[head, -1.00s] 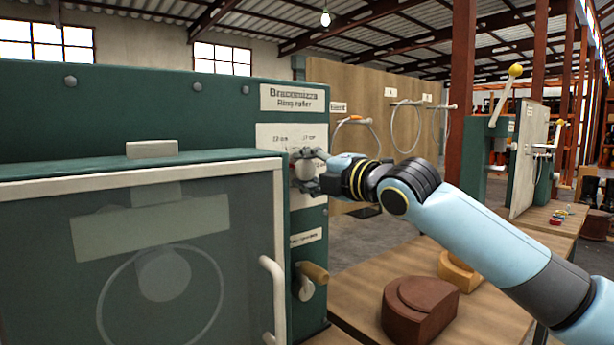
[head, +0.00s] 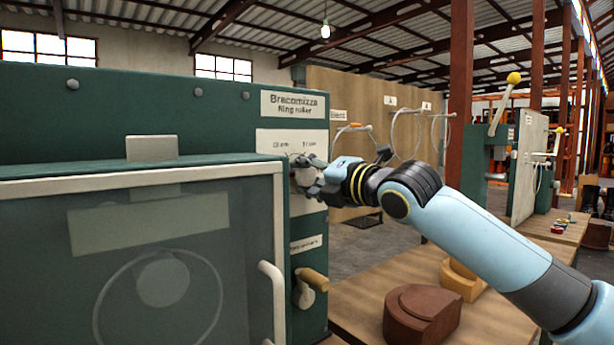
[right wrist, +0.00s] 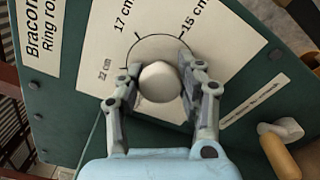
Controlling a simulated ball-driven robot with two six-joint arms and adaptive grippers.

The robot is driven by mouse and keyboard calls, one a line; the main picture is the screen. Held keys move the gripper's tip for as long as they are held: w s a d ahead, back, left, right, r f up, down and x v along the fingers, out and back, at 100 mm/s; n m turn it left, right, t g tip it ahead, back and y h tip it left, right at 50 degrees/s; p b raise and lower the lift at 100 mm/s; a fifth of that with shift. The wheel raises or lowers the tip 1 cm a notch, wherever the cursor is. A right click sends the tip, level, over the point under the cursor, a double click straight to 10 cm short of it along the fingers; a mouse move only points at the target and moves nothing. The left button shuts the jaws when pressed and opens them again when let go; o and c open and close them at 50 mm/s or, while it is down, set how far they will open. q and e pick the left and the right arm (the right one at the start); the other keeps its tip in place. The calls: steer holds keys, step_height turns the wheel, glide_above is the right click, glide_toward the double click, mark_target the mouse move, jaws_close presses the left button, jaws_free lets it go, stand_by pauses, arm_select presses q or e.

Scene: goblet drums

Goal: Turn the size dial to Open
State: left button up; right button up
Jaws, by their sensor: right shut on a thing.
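The size dial (right wrist: 160,82) is a pale round knob on a white label plate (right wrist: 215,22) of the green ring roller. In the right wrist view, marks around it read 17 cm and 15 cm, with a small, blurred one at the left. No Open mark is readable, and I cannot tell where the dial points. My right gripper (right wrist: 156,68) is shut on the dial, one finger on each side. In the head view my right gripper (head: 312,170) reaches the panel from the right and partly hides the dial. My left gripper is out of view.
Below the dial is a crank with a wooden handle (head: 313,279). A glazed door (head: 45,280) with a white handle (head: 272,290) stands to the left. A brown block (head: 421,315) and a yellowish block (head: 463,279) sit on the wooden bench (head: 370,290) under my arm.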

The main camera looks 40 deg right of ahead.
mark_target(310, 177)
steer(key=shift+f, duration=0.2)
steer(key=o, duration=1.2)
steer(key=shift+r, duration=0.1)
steer(key=shift+s, duration=0.15)
steer(key=s, duration=0.6)
steer(key=shift+d, duration=0.35)
steer(key=shift+s, duration=0.6)
